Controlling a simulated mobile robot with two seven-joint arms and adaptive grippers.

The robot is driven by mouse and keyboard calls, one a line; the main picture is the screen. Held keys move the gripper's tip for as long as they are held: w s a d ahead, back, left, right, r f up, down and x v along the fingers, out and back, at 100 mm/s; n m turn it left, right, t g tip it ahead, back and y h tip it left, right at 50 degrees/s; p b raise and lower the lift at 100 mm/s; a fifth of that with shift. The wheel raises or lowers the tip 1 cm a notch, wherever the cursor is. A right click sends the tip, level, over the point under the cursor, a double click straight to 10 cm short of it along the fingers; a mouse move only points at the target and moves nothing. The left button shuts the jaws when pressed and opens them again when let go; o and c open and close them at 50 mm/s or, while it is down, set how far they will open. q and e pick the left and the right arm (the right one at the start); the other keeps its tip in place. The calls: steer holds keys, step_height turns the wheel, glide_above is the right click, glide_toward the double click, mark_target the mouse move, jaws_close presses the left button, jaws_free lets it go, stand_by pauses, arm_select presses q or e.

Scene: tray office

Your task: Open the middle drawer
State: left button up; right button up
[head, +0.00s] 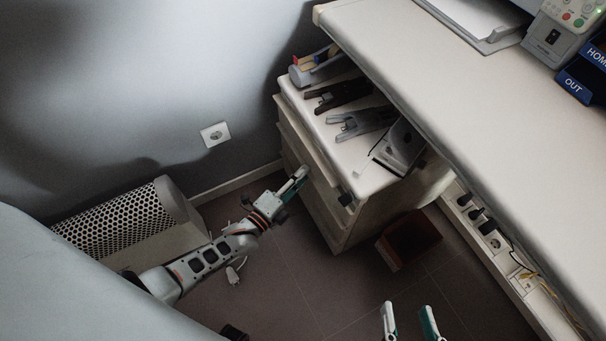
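A pale drawer cabinet (345,240) stands on the floor, tucked partly under the desk. Its drawer fronts (318,199) face the lower left and are seen steeply from above. The middle drawer is hard to tell apart, and its handle cannot be made out. My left gripper (302,173) is at the cabinet's front, its fingertips close to or touching the drawer fronts. Whether its fingers hold anything cannot be told. My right gripper (408,309) is at the bottom edge of the view, its two fingers apart and empty, away from the cabinet.
Staplers (361,122) and other office items lie on the cabinet top. The desk (455,95) runs along the right, with a power strip (478,218) below. A dark red bin (410,240) stands on the floor right of the cabinet. A perforated grey unit (115,222) is at left.

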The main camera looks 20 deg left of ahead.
arm_select(q)
steer(key=shift+w, duration=0.1)
jaws_close()
steer(key=s+a+b, duration=0.1)
steer(key=s+a, duration=0.9)
steer(key=s, duration=0.3)
steer(key=s+a+b, duration=0.1)
steer(key=s+a, duration=1)
steer(key=s, duration=0.3)
steer(key=shift+s+a, duration=0.2)
steer(key=shift+s, duration=0.05)
arm_select(e)
steer(key=s+a+m, duration=0.2)
steer(key=a, duration=0.1)
steer(key=s+a+m, duration=0.1)
steer(key=shift+a+f+y, duration=0.3)
steer(key=shift+a+f, duration=0.05)
steer(key=shift+a, duration=0.05)
steer(key=shift+s, duration=0.1)
